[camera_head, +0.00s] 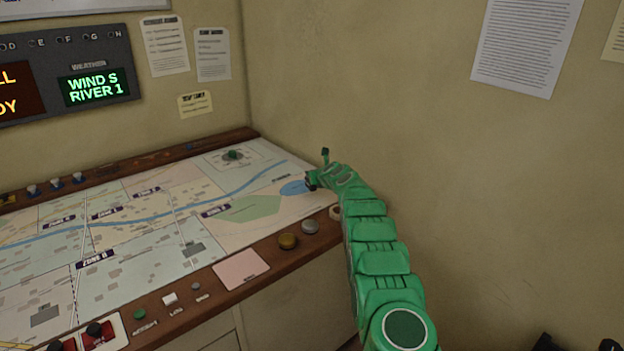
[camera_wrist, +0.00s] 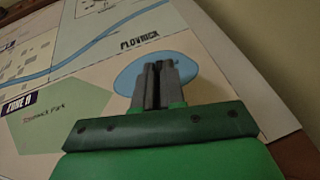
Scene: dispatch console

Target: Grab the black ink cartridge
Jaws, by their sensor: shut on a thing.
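My gripper (camera_head: 310,181) is at the end of my green arm, over the right end of the map console, by the blue lake patch (camera_head: 294,187). In the wrist view its two grey fingers (camera_wrist: 155,84) are close together, shut on a narrow dark thing between them. The fingers hide most of that thing, so I cannot make out its shape or say for certain that it is the black ink cartridge. No other black cartridge stands out in either view. The fingertips overlap the lake patch in the wrist view; their height above the map is unclear.
A round dark-green item (camera_head: 232,155) sits at the back right. A wall is close on the right.

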